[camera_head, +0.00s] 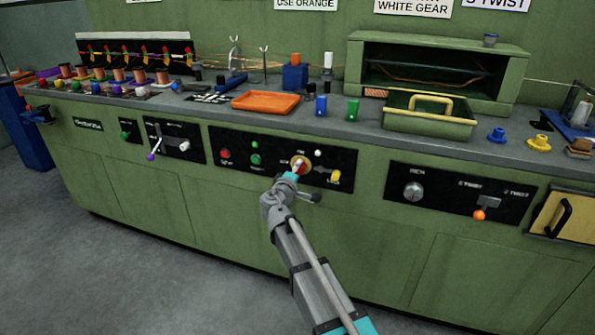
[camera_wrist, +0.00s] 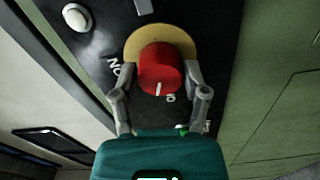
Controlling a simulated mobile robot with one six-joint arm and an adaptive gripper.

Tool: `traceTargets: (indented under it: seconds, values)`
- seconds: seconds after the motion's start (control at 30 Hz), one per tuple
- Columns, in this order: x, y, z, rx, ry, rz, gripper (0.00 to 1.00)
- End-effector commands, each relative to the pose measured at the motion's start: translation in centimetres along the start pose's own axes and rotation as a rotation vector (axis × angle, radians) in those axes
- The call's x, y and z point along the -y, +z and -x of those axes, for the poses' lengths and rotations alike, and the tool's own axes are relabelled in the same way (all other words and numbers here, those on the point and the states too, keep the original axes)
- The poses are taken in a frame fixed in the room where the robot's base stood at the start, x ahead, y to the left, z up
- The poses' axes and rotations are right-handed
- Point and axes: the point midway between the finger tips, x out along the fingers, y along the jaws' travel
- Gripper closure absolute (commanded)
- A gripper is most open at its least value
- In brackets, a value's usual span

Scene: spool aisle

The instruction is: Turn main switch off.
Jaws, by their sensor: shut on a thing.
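The main switch (camera_wrist: 161,72) is a red round knob with a white mark, on a yellow round plate (camera_wrist: 184,35) on a black panel. In the head view the switch (camera_head: 300,162) sits in the middle panel of the green machine, mostly behind my gripper. My gripper (camera_wrist: 160,88) has one finger on each side of the red knob and is shut on it.
The panel also has a red button (camera_head: 225,154), a green button (camera_head: 255,159), a white button (camera_head: 318,153) and a yellow knob (camera_head: 336,175). The floor (camera_head: 150,265) before the machine is clear.

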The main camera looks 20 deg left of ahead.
Motion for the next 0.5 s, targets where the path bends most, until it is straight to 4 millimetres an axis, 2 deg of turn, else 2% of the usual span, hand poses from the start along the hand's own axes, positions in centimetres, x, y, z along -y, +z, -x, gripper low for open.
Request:
traceTargets:
  seconds: [0.2, 0.5]
  values:
    - [-0.01, -0.09, -0.09, -0.001, 0.0, 0.186, 0.89]
    - [-0.01, -0.11, -0.1, -0.002, 0.001, 0.346, 0.89]
